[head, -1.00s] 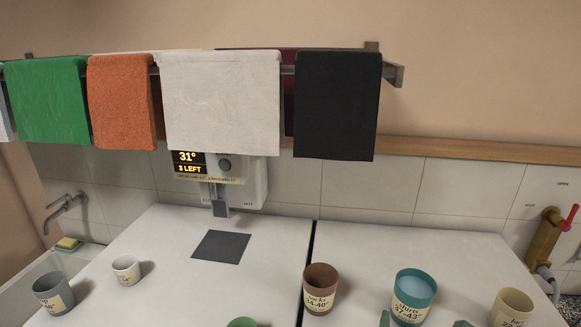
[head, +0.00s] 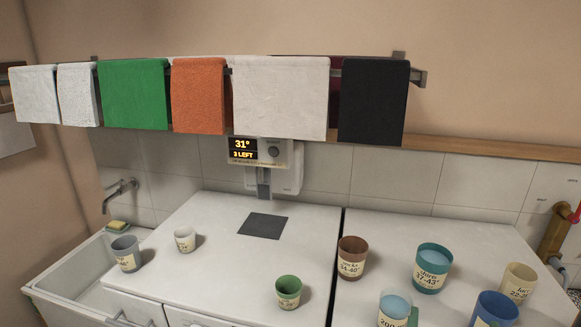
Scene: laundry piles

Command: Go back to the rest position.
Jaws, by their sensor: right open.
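I cannot make out either of my grippers in the head view. The white worktop (head: 215,225) spreads below me, with several labelled cups standing upright on it. A grey cup (head: 126,253) and a small white cup (head: 185,239) stand at the left. A green cup (head: 288,291) stands near the front middle. A brown cup (head: 352,257), a teal cup (head: 432,267) and a cream cup (head: 518,284) stand at the right. A blue cup (head: 496,309) and a measuring cup (head: 394,307) with a green handle are cut off by the bottom edge.
Several cloths hang on a wall rail, among them a green towel (head: 134,94) and a black towel (head: 373,102). A display unit (head: 258,150) reads 31° and 3 LEFT. A dark square mat (head: 263,226) lies below it. A sink (head: 75,265) is at the left.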

